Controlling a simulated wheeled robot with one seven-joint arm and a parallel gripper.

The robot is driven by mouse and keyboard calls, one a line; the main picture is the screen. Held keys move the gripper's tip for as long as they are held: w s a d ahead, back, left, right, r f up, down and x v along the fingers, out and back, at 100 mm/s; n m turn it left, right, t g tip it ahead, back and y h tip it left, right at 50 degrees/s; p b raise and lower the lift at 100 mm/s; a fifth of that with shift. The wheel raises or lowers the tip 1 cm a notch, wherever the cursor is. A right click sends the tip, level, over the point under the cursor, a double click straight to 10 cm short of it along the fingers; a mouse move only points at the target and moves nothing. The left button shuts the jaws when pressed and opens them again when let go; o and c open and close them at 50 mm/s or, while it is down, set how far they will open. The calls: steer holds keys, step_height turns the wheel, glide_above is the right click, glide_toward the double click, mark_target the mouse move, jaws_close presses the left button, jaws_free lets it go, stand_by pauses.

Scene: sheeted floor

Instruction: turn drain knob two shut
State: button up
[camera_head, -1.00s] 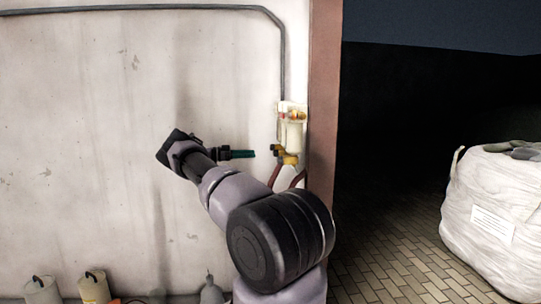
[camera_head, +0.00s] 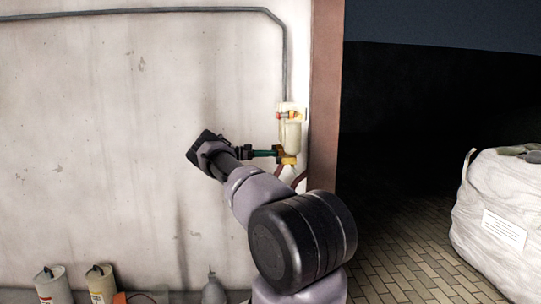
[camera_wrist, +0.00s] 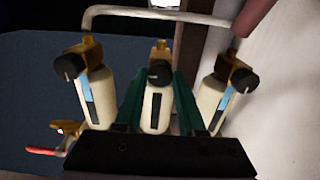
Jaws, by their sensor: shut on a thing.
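Three cream canisters stand in a row, each with a brass fitting and a black knob at one end. The middle black knob (camera_wrist: 159,72), which I take as drain knob two, sits between the green fingertips of my gripper (camera_wrist: 160,80). The fingers are shut on it. The outer knobs, left (camera_wrist: 68,67) and right (camera_wrist: 243,79), are clear of the fingers. In the head view my gripper (camera_head: 276,153) reaches the brass fittings (camera_head: 288,159) under the canister (camera_head: 291,135). The separate knobs cannot be made out there.
A grey pipe (camera_head: 285,65) runs down the wall to the unit. A red-handled valve (camera_wrist: 45,150) is at the lower left of the wrist view. The brown door edge (camera_head: 325,100) is close on the right. A white sack (camera_head: 495,220) stands beyond the doorway.

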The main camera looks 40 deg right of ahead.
steer(key=shift+n, duration=0.3)
jaws_close()
steer(key=shift+w+a+n, duration=0.1)
steer(key=shift+n, duration=4.2)
steer(key=shift+w+n, duration=0.1)
steer(key=shift+n, duration=4.2)
steer(key=o, duration=1)
jaws_free()
steer(key=shift+o, duration=0.2)
